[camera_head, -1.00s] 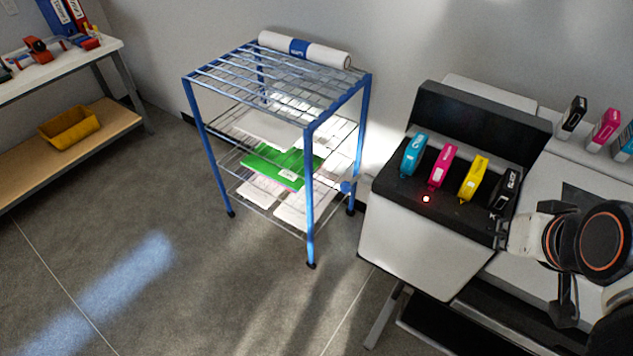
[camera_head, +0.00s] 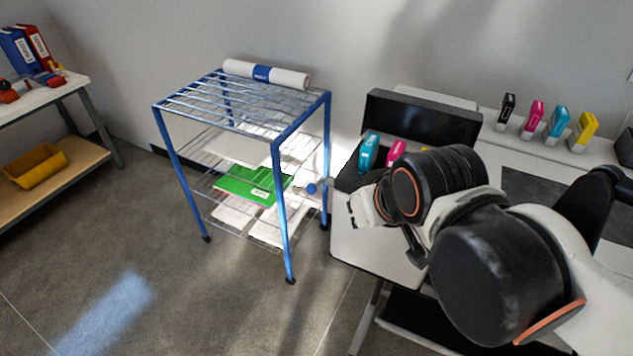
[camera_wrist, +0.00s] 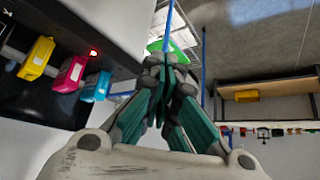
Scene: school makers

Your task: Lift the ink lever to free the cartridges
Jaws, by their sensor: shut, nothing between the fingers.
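The printer (camera_head: 381,262) has a black cartridge bay. A cyan cartridge (camera_head: 369,150) and a magenta cartridge (camera_head: 396,152) show there in the head view; my arm hides the rest of the row. The wrist view shows yellow (camera_wrist: 37,58), magenta (camera_wrist: 70,73) and cyan (camera_wrist: 96,86) cartridges seated, and a lit red light (camera_wrist: 94,52). A blue ball knob (camera_head: 311,188), apparently the ink lever's end, sticks out left of the printer. My gripper (camera_wrist: 168,70) is shut and empty, near the printer's left front edge. I cannot tell whether it touches the lever.
A blue wire rack (camera_head: 285,215) with papers and a white roll (camera_head: 265,74) stands close left of the printer. Spare black (camera_head: 506,112), magenta (camera_head: 533,120), cyan (camera_head: 558,122) and yellow (camera_head: 583,132) cartridges stand behind at right. A shelf with a yellow bin (camera_head: 35,166) is far left.

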